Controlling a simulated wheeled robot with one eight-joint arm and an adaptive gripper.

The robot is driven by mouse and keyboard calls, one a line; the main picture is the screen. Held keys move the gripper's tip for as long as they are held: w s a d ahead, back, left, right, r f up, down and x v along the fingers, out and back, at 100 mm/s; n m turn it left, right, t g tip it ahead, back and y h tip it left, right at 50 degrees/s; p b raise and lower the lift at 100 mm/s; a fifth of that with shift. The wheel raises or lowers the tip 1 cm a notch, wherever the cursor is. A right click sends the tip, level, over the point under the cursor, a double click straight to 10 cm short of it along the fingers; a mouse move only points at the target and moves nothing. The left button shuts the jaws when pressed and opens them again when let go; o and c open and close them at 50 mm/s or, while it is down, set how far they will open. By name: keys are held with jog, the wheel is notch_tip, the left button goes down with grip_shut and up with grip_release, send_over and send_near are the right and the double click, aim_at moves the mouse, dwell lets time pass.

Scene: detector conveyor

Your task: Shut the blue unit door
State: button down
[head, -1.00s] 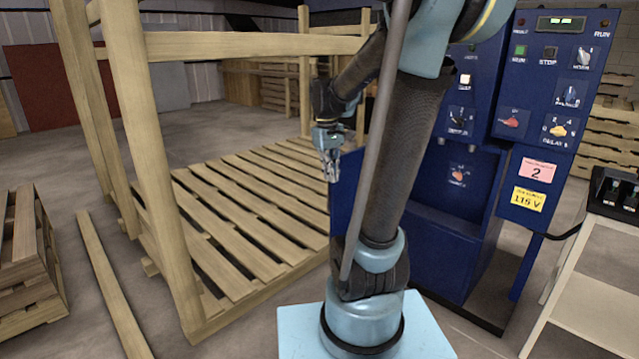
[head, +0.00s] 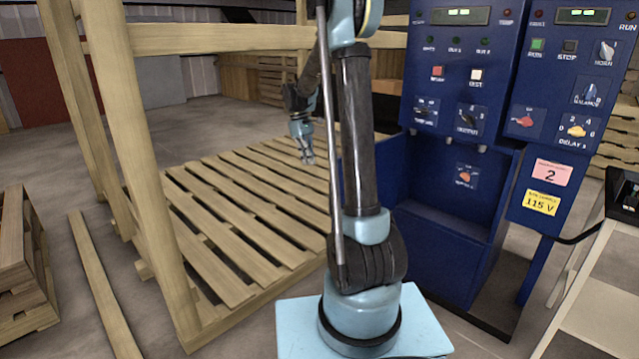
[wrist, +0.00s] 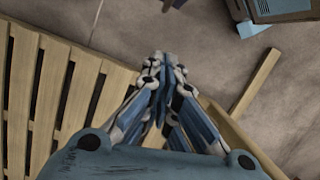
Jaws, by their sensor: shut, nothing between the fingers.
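The blue unit (head: 450,190) stands right of my arm in the head view. Its upper panels carry displays, buttons and knobs, and a recess shows below the left one. A plain blue panel (head: 391,168) shows at its left side, partly behind my arm; I cannot tell whether it is the door or a side wall. The right panel (head: 555,125), with a pink "2" label and a yellow "115 V" label, stands at an angle. My gripper (head: 306,155) is shut and empty, pointing down over the pallet, left of and apart from the unit. Its fingers also show in the wrist view (wrist: 158,85).
A wooden pallet (head: 235,205) and upright timber frame (head: 155,170) stand at left. A stacked crate (head: 22,270) and a loose plank (head: 100,285) lie farther left. A pale table (head: 590,300) stands at right. Bare floor shows between crate and plank.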

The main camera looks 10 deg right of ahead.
jog(key=s+d+f, duration=0.4)
jog(key=f, duration=0.5)
jog(key=shift+d+f, duration=0.35)
jog(key=shift+s+a, duration=0.1)
jog(key=shift+s, duration=0.1)
